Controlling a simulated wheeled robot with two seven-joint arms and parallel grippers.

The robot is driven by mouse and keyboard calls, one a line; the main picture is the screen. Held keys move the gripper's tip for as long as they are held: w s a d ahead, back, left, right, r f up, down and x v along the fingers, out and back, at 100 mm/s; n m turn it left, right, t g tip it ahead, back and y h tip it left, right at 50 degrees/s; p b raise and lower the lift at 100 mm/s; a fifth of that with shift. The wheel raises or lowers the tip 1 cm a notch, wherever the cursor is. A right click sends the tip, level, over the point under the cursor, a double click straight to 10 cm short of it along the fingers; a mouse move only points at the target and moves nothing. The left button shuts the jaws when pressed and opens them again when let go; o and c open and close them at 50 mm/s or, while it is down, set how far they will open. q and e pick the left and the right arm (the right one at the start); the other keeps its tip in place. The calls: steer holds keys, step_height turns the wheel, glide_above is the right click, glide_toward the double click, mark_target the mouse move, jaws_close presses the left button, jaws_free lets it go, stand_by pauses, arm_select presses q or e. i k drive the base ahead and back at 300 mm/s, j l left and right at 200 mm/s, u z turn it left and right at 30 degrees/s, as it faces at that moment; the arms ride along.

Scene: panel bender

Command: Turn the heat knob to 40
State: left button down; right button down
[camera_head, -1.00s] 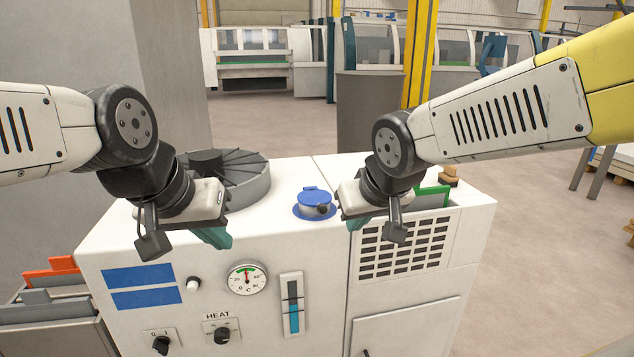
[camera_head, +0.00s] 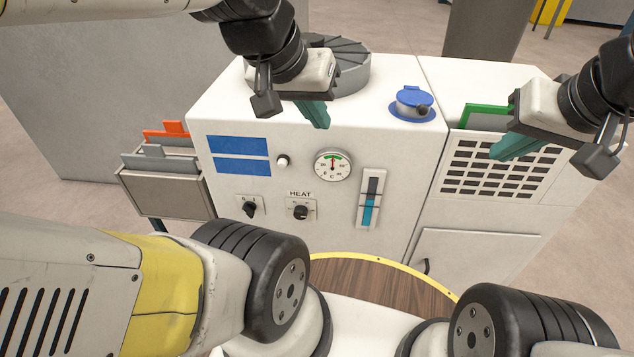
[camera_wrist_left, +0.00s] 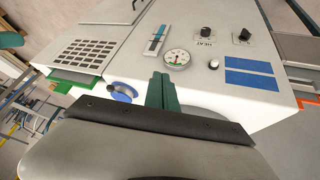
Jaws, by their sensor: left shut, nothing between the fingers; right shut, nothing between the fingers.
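The heat knob (camera_head: 300,212) is a small black knob on a light plate under the word HEAT, on the front of the white machine. It also shows in the left wrist view (camera_wrist_left: 207,32). Its exact setting is too small to read. A round gauge (camera_head: 333,166) with a red needle and a green arc sits above and right of it. My left gripper (camera_head: 319,118) has teal fingers, shut and empty, in front of the machine's top front edge, above the gauge and apart from the knob. My right gripper (camera_head: 500,152) is shut and empty in front of the vent grille.
A second black knob (camera_head: 249,207) is left of the heat knob, with a white button (camera_head: 282,161) above. A level gauge (camera_head: 371,199) is to the right. A blue cap (camera_head: 414,100) sits on top. A file holder (camera_head: 163,190) hangs at the left side.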

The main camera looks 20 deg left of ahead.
mark_target(300, 212)
steer(key=k+l+u, duration=0.4)
steer(key=k+l, duration=0.15)
steer(key=k, duration=0.3)
